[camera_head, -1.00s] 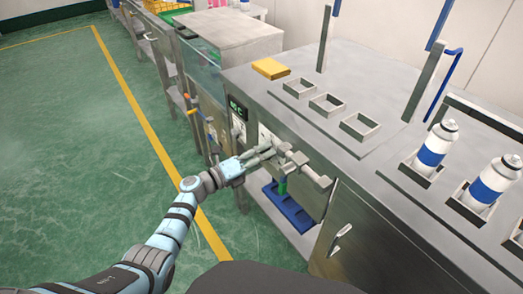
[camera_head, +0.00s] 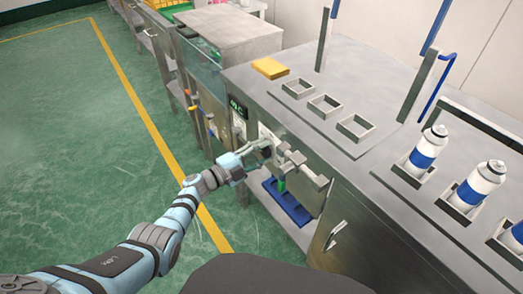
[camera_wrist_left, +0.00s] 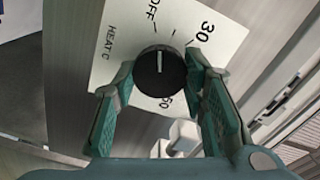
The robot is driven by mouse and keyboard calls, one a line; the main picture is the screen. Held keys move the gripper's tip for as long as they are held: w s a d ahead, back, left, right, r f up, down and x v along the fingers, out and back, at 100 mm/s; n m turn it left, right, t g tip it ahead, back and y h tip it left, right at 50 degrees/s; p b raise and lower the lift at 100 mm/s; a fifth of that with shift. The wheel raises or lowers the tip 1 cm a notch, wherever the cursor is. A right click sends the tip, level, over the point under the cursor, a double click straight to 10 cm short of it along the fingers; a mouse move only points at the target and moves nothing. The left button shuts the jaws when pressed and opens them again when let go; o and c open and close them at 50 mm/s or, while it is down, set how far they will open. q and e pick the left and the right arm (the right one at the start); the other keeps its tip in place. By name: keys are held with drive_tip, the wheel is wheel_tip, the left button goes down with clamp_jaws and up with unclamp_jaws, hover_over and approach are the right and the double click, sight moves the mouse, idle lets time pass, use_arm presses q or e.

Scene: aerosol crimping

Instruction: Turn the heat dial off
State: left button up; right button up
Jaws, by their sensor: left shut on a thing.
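The heat dial (camera_wrist_left: 160,70) is a round black knob with a white pointer line, on a white plate (camera_wrist_left: 112,73) marked HEAT C, OFF, 30 and 50. In the left wrist view its pointer line points up the picture, towards the OFF side of the scale. My left gripper (camera_wrist_left: 159,80) has its two green fingers on either side of the dial and is shut on it. In the head view my left gripper (camera_head: 262,151) is at the front of the steel bench, below the green display (camera_head: 238,107). My right gripper is not in view.
Grey fittings (camera_head: 300,168) stick out from the bench front just right of my left gripper. A blue tray (camera_head: 286,204) lies below them. White and blue cans (camera_head: 427,151) stand in holders on the bench top (camera_head: 330,80). The green floor (camera_head: 70,130) at left is clear.

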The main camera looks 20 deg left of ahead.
use_arm(q)
drive_tip(key=shift+r+n, duration=0.1)
drive_tip(key=shift+n, duration=0.6)
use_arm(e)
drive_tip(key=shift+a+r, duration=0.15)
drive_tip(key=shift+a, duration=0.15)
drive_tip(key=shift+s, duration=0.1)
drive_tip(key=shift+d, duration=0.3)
use_arm(q)
drive_tip(key=o, duration=1.2)
drive_tip(key=shift+c, duration=0.2)
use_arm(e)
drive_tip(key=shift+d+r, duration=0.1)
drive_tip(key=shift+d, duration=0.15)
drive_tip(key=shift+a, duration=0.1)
